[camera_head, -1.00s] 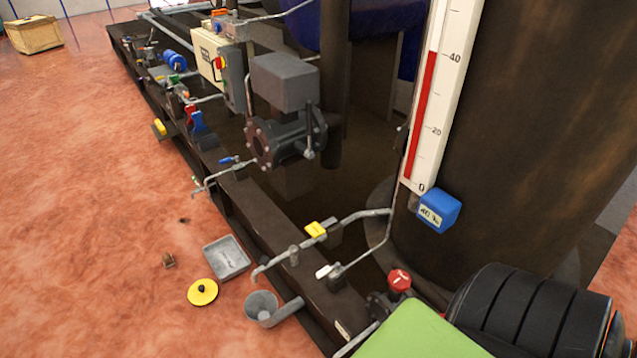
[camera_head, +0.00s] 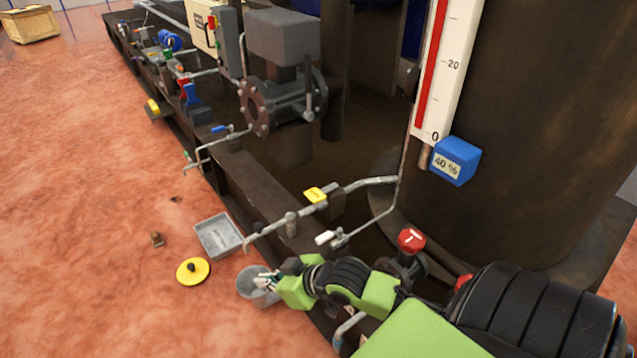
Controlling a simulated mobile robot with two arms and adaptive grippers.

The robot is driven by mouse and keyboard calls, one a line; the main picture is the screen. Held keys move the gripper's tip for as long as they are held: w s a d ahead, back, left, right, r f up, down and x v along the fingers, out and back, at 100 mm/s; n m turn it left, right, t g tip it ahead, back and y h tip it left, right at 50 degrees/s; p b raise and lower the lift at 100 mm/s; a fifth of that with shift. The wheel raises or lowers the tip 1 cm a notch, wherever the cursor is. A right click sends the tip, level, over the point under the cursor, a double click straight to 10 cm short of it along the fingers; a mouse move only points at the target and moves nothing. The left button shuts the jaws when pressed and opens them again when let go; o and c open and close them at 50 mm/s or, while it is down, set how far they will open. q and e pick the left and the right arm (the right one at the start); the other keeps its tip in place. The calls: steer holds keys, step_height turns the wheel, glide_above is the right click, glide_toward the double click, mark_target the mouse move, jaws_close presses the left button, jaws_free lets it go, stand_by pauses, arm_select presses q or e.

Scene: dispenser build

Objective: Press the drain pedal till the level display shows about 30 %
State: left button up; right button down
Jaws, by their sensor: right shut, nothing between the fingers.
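The level display (camera_head: 455,161) is a blue box with a pale label reading 40 %. It sits at the foot of a white level gauge (camera_head: 440,75) with a red column; the column's top is outside the view. A yellow pedal-like part (camera_head: 152,108) sticks out low on the skid's side at the upper left; I cannot tell for sure that it is the drain pedal. My right gripper (camera_head: 265,281) is shut and empty. In the picture it overlaps the grey funnel (camera_head: 250,289) beside the skid, far from the yellow part. My left gripper is not in view.
A yellow-handled valve (camera_head: 315,195), a white lever (camera_head: 326,238) and a red handwheel (camera_head: 411,240) sit along the pipes near my right arm. A grey tray (camera_head: 219,236) and a yellow disc (camera_head: 193,271) lie on the floor. The floor at left is mostly clear.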

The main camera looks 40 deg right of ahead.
steer(key=w+d+r+m+h, duration=0.1)
steer(key=w+d+r, duration=0.1)
steer(key=d, duration=0.8)
steer(key=w+d+r+m+h, duration=0.1)
steer(key=d+r, duration=0.4)
steer(key=d, duration=0.5)
steer(key=w+d+r+m+g+h, duration=0.1)
steer(key=w+d, duration=0.4)
steer(key=d, duration=0.5)
step_height(320, 180, up, 2)
steer(key=shift+w+d+r+m+h, duration=0.15)
steer(key=shift+w+d+m+h, duration=0.1)
steer(key=shift+m+h, duration=0.35)
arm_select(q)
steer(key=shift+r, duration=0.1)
